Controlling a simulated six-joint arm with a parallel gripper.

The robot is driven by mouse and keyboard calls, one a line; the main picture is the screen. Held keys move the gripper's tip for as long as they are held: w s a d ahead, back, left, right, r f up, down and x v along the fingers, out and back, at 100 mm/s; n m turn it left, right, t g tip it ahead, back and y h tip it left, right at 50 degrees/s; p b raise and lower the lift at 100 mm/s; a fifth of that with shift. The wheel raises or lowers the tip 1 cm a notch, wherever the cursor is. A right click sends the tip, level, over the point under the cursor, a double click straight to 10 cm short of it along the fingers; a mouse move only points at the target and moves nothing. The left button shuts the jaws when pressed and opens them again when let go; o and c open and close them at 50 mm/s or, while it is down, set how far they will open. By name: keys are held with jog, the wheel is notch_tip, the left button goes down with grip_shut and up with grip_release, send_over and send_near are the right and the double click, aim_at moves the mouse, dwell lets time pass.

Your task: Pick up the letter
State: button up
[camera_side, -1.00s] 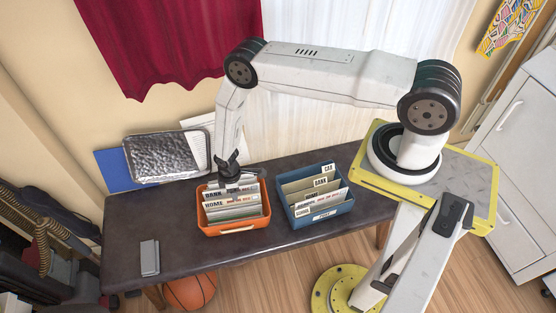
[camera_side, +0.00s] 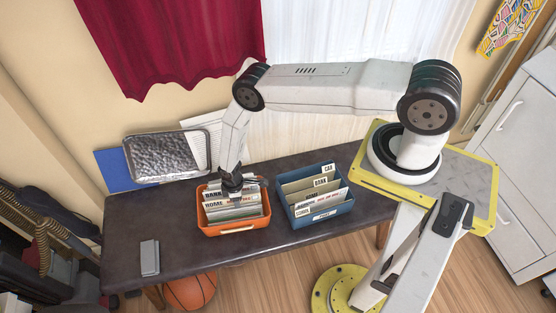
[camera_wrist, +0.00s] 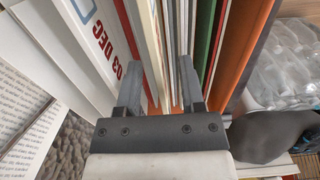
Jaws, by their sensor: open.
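The orange tote (camera_side: 237,230) stands on the dark table and holds several upright files and papers, with tabs reading BANK and HOME. My gripper (camera_side: 233,192) is at the tote's upper rear part, pointing down among the files. In the wrist view my open gripper (camera_wrist: 160,82) has its two fingers apart, with thin upright paper edges (camera_wrist: 160,40) between them. A white sheet marked "03 DEC" (camera_wrist: 108,40) stands just left of the left finger. Which of these is the letter I cannot tell. The fingertips are partly hidden among the papers.
A blue tote (camera_side: 322,213) with labelled files stands right of the orange one. A grey object (camera_side: 149,258) lies front left. The table between is clear.

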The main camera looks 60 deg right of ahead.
dwell(0.4)
grip_shut()
jog(key=shift+r, duration=0.2)
jog(key=shift+r, duration=4.85)
jog(key=shift+r, duration=0.1)
